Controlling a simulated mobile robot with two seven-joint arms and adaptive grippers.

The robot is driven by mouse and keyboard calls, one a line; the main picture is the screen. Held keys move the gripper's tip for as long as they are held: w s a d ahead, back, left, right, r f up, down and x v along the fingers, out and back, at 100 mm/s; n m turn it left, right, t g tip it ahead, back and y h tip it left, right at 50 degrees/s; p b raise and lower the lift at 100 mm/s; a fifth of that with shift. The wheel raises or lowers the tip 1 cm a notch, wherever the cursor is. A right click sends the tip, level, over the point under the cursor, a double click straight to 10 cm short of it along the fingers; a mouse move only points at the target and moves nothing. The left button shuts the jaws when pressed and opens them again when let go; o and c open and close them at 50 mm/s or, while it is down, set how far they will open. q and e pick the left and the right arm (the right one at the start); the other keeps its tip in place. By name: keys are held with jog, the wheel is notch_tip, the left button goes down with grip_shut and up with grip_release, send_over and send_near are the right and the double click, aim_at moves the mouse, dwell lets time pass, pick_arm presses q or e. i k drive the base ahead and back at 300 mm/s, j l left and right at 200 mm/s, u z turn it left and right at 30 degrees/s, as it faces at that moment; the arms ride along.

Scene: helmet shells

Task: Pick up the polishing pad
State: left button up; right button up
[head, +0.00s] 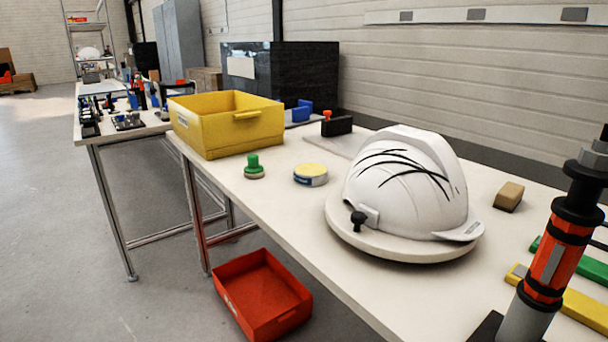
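A small round pad with a green knob handle (254,167), which looks like the polishing pad, sits upright on the white worktable (262,208), near its front edge. It stands in front of the yellow bin and left of a low round tin with a yellow top (310,174). Nothing touches or covers it. A white helmet shell (408,185) with black curved marks on its side rests on a round white base (400,245) to the right. Neither of my grippers is in the head view.
A yellow bin (210,140) stands behind the pad. A red bin (262,300) is on the floor below. A tan block (508,196), green and yellow bars (582,308) and a tall orange-black tool (550,260) are at right. The table's front edge is clear.

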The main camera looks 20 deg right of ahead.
aim_at(253, 170)
jog(key=j+z, duration=0.1)
jog(key=z, duration=0.3)
jog(key=i+j+z, duration=0.1)
jog(key=z, duration=0.3)
jog(key=j+z, duration=0.1)
jog(key=z, duration=0.3)
jog(key=j+z, duration=0.1)
jog(key=z, duration=0.25)
jog(key=j+z, duration=0.35)
jog(key=j, duration=0.2)
jog(key=k+j+z, duration=0.1)
jog(key=j+z, duration=0.3)
jog(key=j, duration=0.1)
